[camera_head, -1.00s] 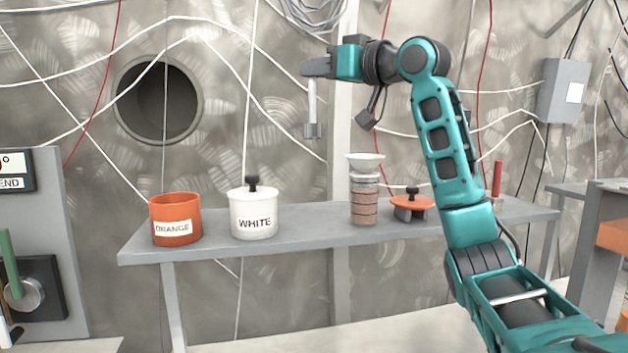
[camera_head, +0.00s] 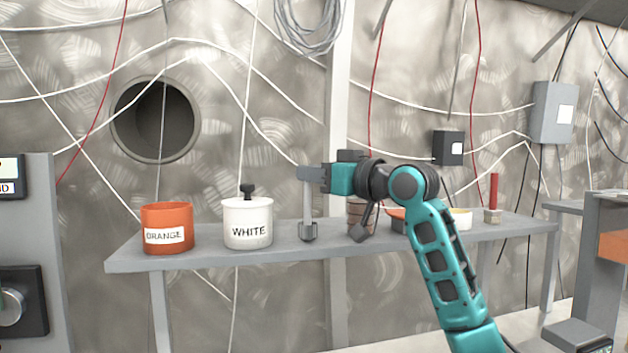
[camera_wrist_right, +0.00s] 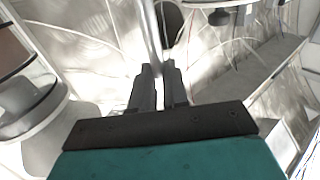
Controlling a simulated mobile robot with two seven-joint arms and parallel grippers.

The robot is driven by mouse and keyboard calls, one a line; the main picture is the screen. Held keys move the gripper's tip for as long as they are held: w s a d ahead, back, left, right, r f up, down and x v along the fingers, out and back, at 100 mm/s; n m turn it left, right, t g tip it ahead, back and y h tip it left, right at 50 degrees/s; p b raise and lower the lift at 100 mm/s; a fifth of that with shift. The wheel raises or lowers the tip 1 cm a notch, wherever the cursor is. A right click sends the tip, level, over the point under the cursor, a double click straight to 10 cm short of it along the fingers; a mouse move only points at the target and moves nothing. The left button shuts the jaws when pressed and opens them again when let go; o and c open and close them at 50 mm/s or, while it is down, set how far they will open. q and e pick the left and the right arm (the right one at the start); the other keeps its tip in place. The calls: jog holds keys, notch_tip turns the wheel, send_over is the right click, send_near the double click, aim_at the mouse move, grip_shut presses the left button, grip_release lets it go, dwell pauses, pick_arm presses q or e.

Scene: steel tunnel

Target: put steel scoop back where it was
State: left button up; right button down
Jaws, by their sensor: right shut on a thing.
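The steel scoop (camera_head: 308,207) hangs upright from my right gripper (camera_head: 304,174), its handle up and its small cup down. My right gripper is shut on the top of the handle. My left gripper is not in view.
An orange pot (camera_head: 167,228) and a lidded white pot (camera_head: 248,222) stand to the left on the shelf. A red-handled object (camera_head: 494,199) and a pale dish (camera_head: 461,217) stand farther right.

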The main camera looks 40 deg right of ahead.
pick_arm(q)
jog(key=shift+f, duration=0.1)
pick_arm(e)
jog(key=shift+f, duration=0.2)
jog(key=c, duration=1.6)
grip_release()
jog(key=shift+f, duration=0.1)
jog(key=o, duration=0.5)
jog(key=shift+c, duration=0.2)
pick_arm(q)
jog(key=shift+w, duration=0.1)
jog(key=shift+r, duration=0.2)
